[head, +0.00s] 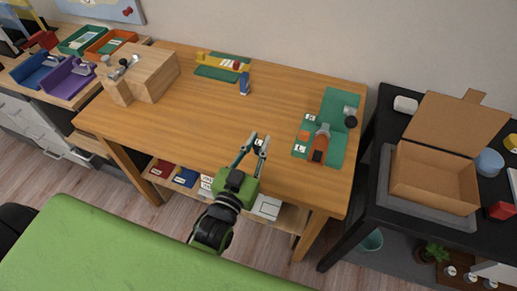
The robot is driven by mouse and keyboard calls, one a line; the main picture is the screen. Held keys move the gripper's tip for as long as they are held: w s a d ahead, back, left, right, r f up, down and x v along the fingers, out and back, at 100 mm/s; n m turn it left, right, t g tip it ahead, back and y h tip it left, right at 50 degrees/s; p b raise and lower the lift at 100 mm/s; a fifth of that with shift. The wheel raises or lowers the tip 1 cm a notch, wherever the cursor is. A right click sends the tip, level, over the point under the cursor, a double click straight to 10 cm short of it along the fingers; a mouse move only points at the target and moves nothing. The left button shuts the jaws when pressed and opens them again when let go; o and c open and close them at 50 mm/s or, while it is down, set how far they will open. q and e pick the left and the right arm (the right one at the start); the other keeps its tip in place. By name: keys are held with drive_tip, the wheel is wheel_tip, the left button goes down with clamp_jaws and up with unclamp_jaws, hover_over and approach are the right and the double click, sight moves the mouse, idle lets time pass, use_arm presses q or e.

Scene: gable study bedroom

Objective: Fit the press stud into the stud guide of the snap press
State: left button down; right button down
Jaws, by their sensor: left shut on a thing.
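My left gripper (260,139) is over the front middle of the wooden table, its fingers pointing away from me. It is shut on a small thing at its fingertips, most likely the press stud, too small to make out. To its right, apart from it, a green base (338,102) carries an orange-and-grey tool (319,146) and a dark round part with a grey top (350,116). This looks like the snap press station, but I cannot tell which part is the stud guide. My right gripper is not in view.
A wooden block (150,74) with metal pieces stands at the table's left. A green board with a yellow bar (222,63) lies at the back, near a small blue object (244,84). An open cardboard box (433,178) sits on the black table at right. The table's middle is clear.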

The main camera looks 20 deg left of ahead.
sight(256, 153)
use_arm(q)
drive_tip(key=shift+w+f, duration=0.4)
drive_tip(key=shift+f, duration=0.15)
drive_tip(key=shift+w+a+f, duration=0.1)
drive_tip(key=shift+w+f, duration=0.1)
drive_tip(key=shift+f, duration=0.4)
drive_tip(key=shift+w+a+f, duration=0.1)
drive_tip(key=shift+w+f, duration=0.05)
drive_tip(key=shift+f, duration=0.9)
drive_tip(key=shift+f, duration=0.2)
drive_tip(key=c, duration=1.9)
unclamp_jaws()
